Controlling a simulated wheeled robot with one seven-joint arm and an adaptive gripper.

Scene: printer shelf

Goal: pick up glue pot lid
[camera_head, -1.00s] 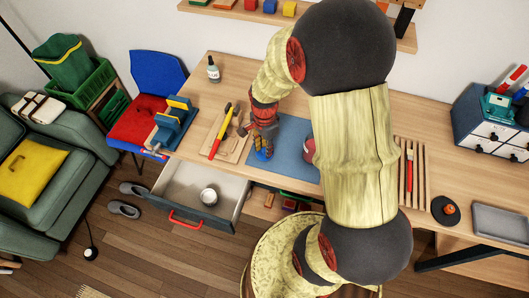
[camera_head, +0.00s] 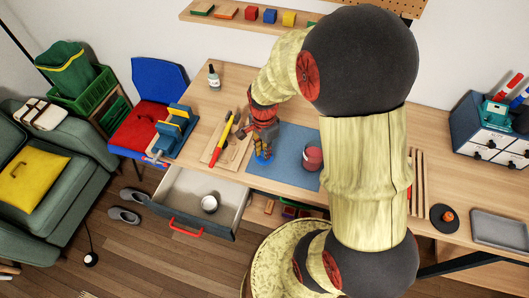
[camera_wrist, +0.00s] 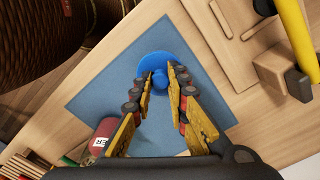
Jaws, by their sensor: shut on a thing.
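The glue pot lid looks like a blue disc (camera_wrist: 150,61) with a round knob on top, in the upper middle of the wrist view. My gripper (camera_wrist: 160,76) is closed around the knob, one fingertip on each side. In the head view the blue lid (camera_head: 264,159) shows as a small patch under my gripper (camera_head: 263,153), over the left part of the blue mat (camera_head: 292,166). I cannot tell if the lid touches the mat. A red pot (camera_head: 312,158) stands on the mat to the right; its label ends in "ER" in the wrist view (camera_wrist: 104,137).
A yellow-handled tool (camera_wrist: 297,38) and wooden pieces lie beside the mat. The drawer (camera_head: 184,190) below is open with a white cup (camera_head: 209,204) inside. A blue vise (camera_head: 175,130) and a small bottle (camera_head: 213,76) are to the left.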

